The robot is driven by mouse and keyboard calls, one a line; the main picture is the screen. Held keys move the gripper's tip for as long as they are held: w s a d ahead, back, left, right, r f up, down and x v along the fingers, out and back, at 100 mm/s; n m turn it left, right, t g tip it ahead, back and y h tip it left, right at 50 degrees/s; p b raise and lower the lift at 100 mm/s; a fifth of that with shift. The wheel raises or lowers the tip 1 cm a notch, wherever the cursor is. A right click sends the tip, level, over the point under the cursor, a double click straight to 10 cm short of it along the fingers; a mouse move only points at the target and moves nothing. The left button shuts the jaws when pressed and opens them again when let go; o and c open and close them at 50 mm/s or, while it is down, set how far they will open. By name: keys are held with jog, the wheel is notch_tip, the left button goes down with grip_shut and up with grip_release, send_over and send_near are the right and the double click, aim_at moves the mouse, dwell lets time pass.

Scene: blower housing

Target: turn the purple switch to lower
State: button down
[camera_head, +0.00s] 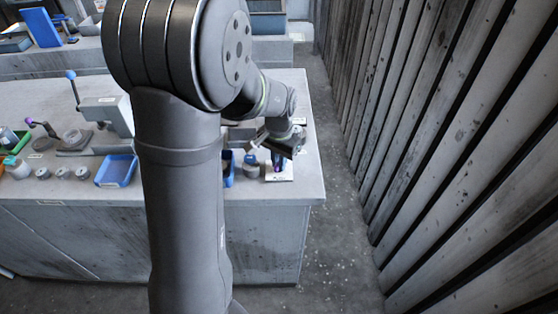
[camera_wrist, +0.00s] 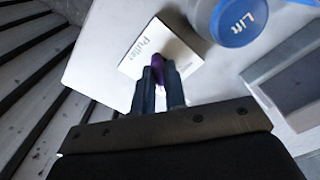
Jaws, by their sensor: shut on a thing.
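The purple switch (camera_wrist: 157,64) stands on a white plate (camera_wrist: 135,52) that carries the word "Puller" in the wrist view. My gripper (camera_wrist: 159,82) is shut on the switch, with one dark finger on each side of it. The fingers hide much of the switch, and I cannot tell its exact setting. In the head view the gripper (camera_head: 279,152) is low over the white plate (camera_head: 280,178) near the right end of the bench, with a little of the purple switch (camera_head: 277,164) showing.
A blue-topped part marked "Lift" (camera_wrist: 240,20) stands close beside the plate. A grey block (camera_wrist: 290,80) lies to the right in the wrist view. A blue tray (camera_head: 116,171) and several small grey parts sit further left on the bench (camera_head: 100,190). A slatted wall (camera_head: 450,130) rises at right.

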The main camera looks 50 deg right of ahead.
jog(key=c, duration=1.6)
grip_release()
jog(key=shift+o, duration=0.2)
jog(key=shift+r, duration=3)
notch_tip(320, 180, down, 6)
jog(key=shift+f, duration=0.15)
jog(key=shift+n, duration=0.7)
jog(key=shift+m, duration=0.3)
